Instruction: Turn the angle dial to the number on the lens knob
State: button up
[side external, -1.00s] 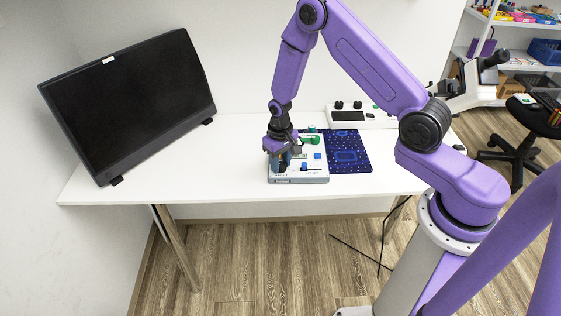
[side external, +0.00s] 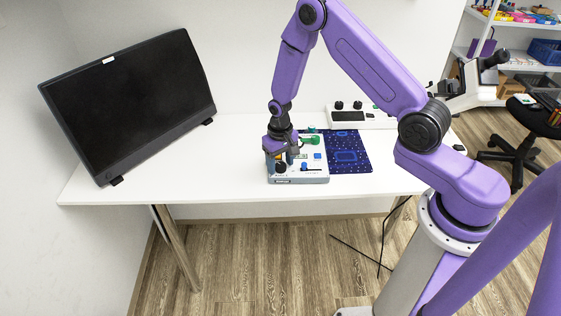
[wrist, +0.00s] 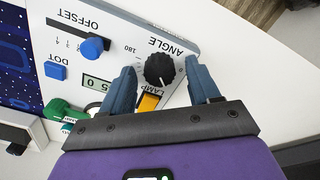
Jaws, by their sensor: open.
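The angle dial (wrist: 160,68) is a black round knob with a pale pointer line, on a white panel (wrist: 125,38) marked ANGLE, with 0 and 180 beside it. My gripper (wrist: 160,64) is open, with one blue finger on each side of the dial; whether they touch it I cannot tell. In the side view the dial (side external: 281,167) shows just below my gripper (side external: 280,158). A small display (wrist: 97,82) on the panel shows digits, upside down to me. A green part (wrist: 62,110) stands at the panel's edge. I cannot make out a number on any lens knob.
The panel also has an orange lamp switch (wrist: 149,102), a blue offset slider (wrist: 93,46) and a blue dot button (wrist: 55,71). A dark blue patterned mat (side external: 350,158) lies right of it. A white box with black knobs (side external: 372,121) stands behind; a monitor (side external: 130,100) stands left.

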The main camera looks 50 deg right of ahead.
aim_at(280, 165)
notch_tip(280, 165, up, 18)
jog(key=shift+f, duration=0.25)
dwell(0.5)
jog(key=shift+a, duration=0.1)
jog(key=s+a+r+n, duration=0.2)
jog(key=s+a+n, duration=0.15)
jog(key=s, duration=0.35)
jog(key=s+a+r+n, duration=0.2)
jog(key=s+r+n, duration=0.15)
jog(key=s, duration=0.35)
jog(key=s+a+r+n, duration=0.2)
jog(key=s+a+n, duration=0.15)
jog(key=s, duration=0.45)
jog(key=s+d+n, duration=0.3)
jog(key=s+n, duration=0.1)
jog(key=s, duration=0.5)
jog(key=shift+s+d+r+n+y, duration=0.2)
jog(key=shift+s+r+n+y, duration=0.05)
jog(key=shift+s+n+y, duration=0.1)
jog(key=shift+w, duration=0.1)
jog(key=shift+c, duration=0.2)
